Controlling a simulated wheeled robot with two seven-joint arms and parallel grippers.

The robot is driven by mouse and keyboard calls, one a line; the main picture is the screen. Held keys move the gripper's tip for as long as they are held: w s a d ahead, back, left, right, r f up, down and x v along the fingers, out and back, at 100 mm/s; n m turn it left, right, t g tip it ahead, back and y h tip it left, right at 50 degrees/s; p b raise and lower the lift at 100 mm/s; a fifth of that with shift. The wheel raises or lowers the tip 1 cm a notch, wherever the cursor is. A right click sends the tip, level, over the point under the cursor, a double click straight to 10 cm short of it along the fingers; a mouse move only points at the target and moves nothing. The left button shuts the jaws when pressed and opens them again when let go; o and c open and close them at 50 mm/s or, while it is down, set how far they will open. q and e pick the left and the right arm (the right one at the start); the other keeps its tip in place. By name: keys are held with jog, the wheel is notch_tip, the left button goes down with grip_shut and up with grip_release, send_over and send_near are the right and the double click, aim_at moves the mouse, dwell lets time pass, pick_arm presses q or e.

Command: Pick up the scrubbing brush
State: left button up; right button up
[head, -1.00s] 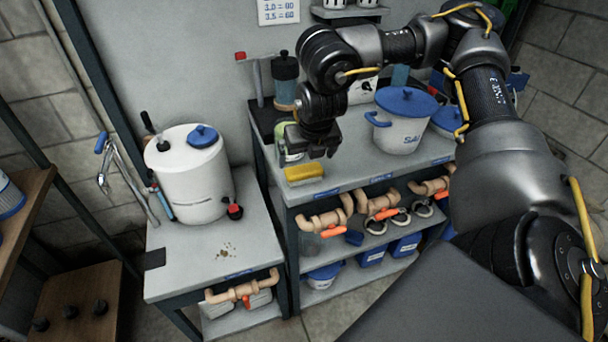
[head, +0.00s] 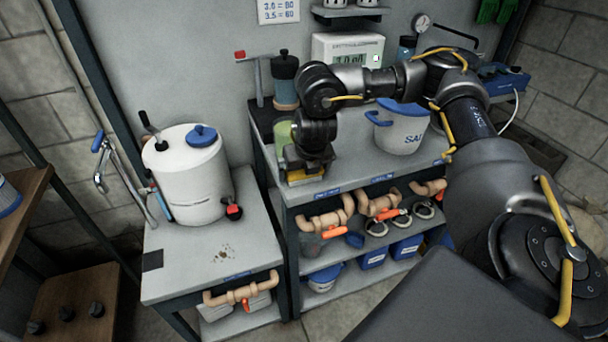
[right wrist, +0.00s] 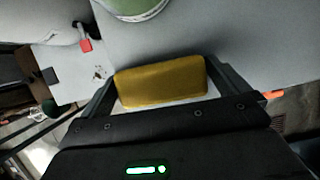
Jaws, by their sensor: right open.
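The scrubbing brush is a yellow block with a pale underside. In the right wrist view the brush (right wrist: 162,84) lies between the two fingers of my right gripper (right wrist: 172,90), which are open with one on each side of it. In the head view the brush (head: 302,177) shows only as a yellow strip at the front left of the grey bench top, mostly hidden under my right gripper (head: 305,170). I cannot tell whether the fingers touch it. My left gripper is not in view.
A green container (head: 283,133) stands just behind the brush. A white drum (head: 188,178) stands on the lower left bench.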

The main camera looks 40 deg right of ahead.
jog(key=shift+c, duration=0.4)
jog(key=c, duration=0.6)
jog(key=shift+c, duration=0.2)
jog(key=shift+r, duration=0.15)
jog(key=shift+r, duration=0.55)
jog(key=r, duration=0.1)
jog(key=r+p, duration=0.1)
jog(key=r, duration=0.1)
jog(key=shift+s+a+r, duration=0.15)
jog(key=shift+a, duration=0.2)
jog(key=s+a+r+b, duration=0.1)
jog(key=s+a+r, duration=0.7)
jog(key=a, duration=0.2)
jog(key=shift+a+r, duration=0.2)
jog(key=shift+a, duration=0.05)
